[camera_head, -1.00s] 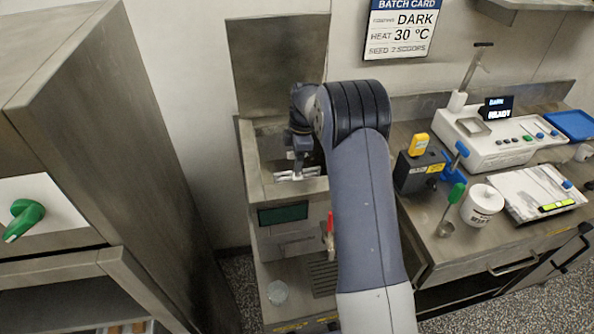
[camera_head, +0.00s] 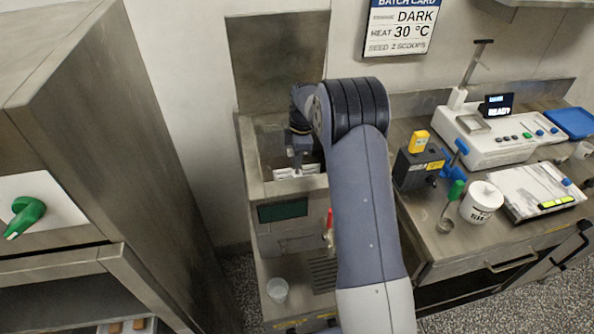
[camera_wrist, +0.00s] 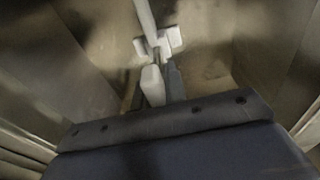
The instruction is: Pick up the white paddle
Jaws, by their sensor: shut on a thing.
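The white paddle (camera_wrist: 146,18) shows in the wrist view as a pale shaft running up from a cross-shaped part, inside a brown-stained metal tank (camera_wrist: 85,60). My gripper (camera_wrist: 163,68) is shut on the paddle, its fingers close together just below the cross-shaped part. The exact contact is hard to see there. In the head view my gripper (camera_head: 297,164) reaches down into the open steel tank (camera_head: 252,165). White parts show at its tip, and I cannot tell which of them are paddle. The front wall hides whatever is lower.
The tank's walls close in around my gripper, with a raised lid (camera_head: 278,60) behind. A clear cup (camera_head: 277,290) stands on the ledge below. At right, a counter holds a white device (camera_head: 500,140), a white tub (camera_head: 481,203) and a green-handled scoop (camera_head: 450,205). A tall steel cabinet (camera_head: 120,130) stands left.

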